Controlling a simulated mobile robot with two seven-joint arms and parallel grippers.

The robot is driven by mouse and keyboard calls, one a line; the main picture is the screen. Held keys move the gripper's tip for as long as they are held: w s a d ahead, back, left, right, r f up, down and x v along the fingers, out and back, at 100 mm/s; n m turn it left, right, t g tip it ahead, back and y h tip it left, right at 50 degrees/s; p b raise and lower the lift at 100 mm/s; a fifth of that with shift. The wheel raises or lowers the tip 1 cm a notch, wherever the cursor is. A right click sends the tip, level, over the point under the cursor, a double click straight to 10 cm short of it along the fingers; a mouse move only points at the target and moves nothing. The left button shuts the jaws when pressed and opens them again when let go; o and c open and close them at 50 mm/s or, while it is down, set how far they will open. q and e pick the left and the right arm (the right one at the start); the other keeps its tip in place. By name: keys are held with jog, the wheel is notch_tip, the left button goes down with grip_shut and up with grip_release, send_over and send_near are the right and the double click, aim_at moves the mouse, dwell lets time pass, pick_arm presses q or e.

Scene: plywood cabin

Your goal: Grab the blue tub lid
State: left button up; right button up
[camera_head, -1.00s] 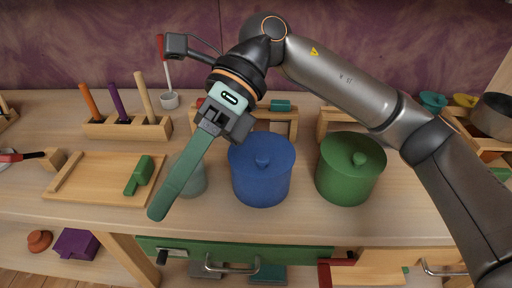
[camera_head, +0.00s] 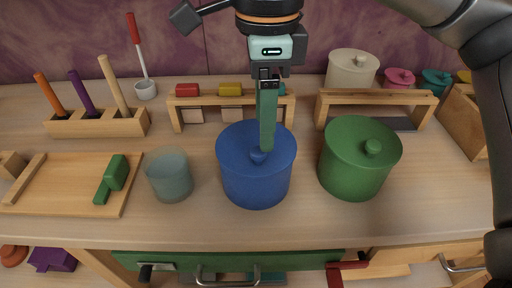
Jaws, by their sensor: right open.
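The blue tub (camera_head: 257,187) stands upright on the wooden counter near the middle of the camera_head view. Its blue lid (camera_head: 233,146) sits on top, with a small round knob in the centre. My right gripper (camera_head: 265,145) hangs from above, with its long green fingers pointing down over the lid. The fingertips are right by the knob (camera_head: 258,156) and partly cover it; I cannot tell whether they touch it. The fingers overlap from this angle, and nothing is seen held in them. My left gripper is not in view.
A lidded green tub (camera_head: 354,172) stands to the right. A translucent cup (camera_head: 170,176) stands close on the left, beside a board (camera_head: 64,192) with a green item. Low wooden racks (camera_head: 189,118) stand behind. The counter's front strip is clear.

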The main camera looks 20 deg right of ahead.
aim_at(259, 150)
jog(key=shift+w+a+f+b, duration=0.1)
jog(key=shift+a+f+b, duration=0.1)
jog(key=shift+f, duration=1.3)
jog(key=shift+w+a+f+b, duration=0.1)
jog(key=shift+f+b, duration=0.1)
jog(key=shift+f, duration=1.3)
grip_shut()
